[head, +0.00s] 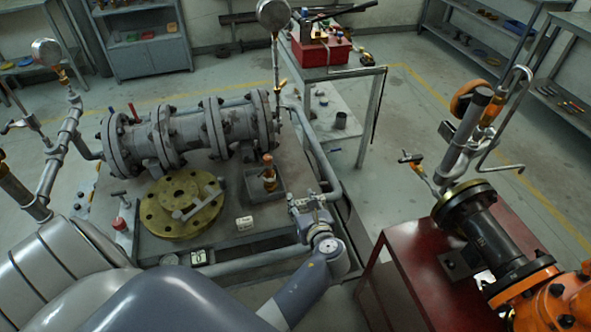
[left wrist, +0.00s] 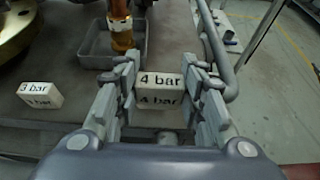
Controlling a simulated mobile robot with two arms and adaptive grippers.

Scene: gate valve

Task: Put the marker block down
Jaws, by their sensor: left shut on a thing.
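The marker block (left wrist: 158,90) is white with "4 bar" in black on two faces. It sits between the two fingers of my left gripper (left wrist: 160,92), which is shut on it. In the head view my left gripper (head: 311,205) is at the right edge of the bench, right of the small grey tray, and mostly hides the block. I cannot tell whether the block touches the surface below. A second white block marked "3 bar" (left wrist: 40,94) stands on the bench to the left, apart from the gripper; it also shows in the head view (head: 244,223). My right gripper is not in view.
A grey tray (left wrist: 88,52) holds a brass fitting (head: 269,174). A yellow round flange (head: 165,215) lies left of it. A large grey flanged pipe (head: 180,132) runs behind. A small device (head: 199,257) sits at the bench's front edge. A red cabinet (head: 400,285) stands right.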

